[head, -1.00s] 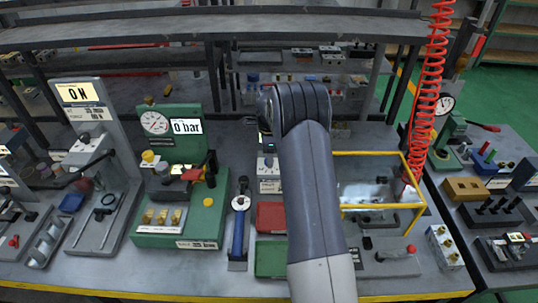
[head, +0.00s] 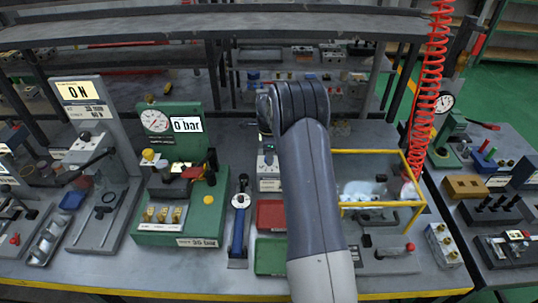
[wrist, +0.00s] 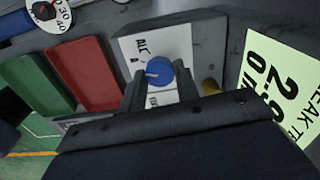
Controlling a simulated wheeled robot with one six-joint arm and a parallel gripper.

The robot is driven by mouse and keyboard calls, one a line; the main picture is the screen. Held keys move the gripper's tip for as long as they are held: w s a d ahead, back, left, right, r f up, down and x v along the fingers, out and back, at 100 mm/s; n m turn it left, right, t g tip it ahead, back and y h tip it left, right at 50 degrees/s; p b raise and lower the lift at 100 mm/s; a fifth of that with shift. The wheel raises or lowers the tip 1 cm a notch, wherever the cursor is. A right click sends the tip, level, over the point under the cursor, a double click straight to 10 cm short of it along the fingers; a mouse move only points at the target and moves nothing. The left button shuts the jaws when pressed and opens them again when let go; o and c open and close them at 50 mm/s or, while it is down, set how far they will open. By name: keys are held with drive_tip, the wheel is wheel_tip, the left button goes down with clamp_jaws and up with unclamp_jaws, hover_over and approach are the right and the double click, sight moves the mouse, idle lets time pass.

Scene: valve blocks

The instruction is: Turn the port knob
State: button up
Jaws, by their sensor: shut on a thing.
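The port knob (wrist: 157,72) is a round blue knob with a white mark, on a white lettered panel (wrist: 177,43) in the wrist view. My gripper (wrist: 160,78) has one dark finger on either side of the knob and is shut on it. In the head view my arm covers the gripper, and I cannot make out the knob clearly.
A red tray (wrist: 95,73) and a green tray (wrist: 42,88) lie left of the panel in the wrist view. A yellow-green sign (wrist: 275,85) stands at right. In the head view, a yellow frame (head: 378,152) stands right of my arm.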

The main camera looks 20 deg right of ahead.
drive_tip(key=shift+n+b, duration=0.3)
drive_tip(key=shift+n, duration=0.1)
drive_tip(key=n+b, duration=0.1)
drive_tip(key=n, duration=0.1)
drive_tip(key=shift+n, duration=0.4)
drive_tip(key=n+b, duration=0.1)
drive_tip(key=n, duration=0.3)
idle(0.4)
drive_tip(key=o, duration=1)
wheel_tip(320, 180, up, 11)
drive_tip(key=shift+f+b, duration=0.1)
drive_tip(key=shift+b, duration=0.75)
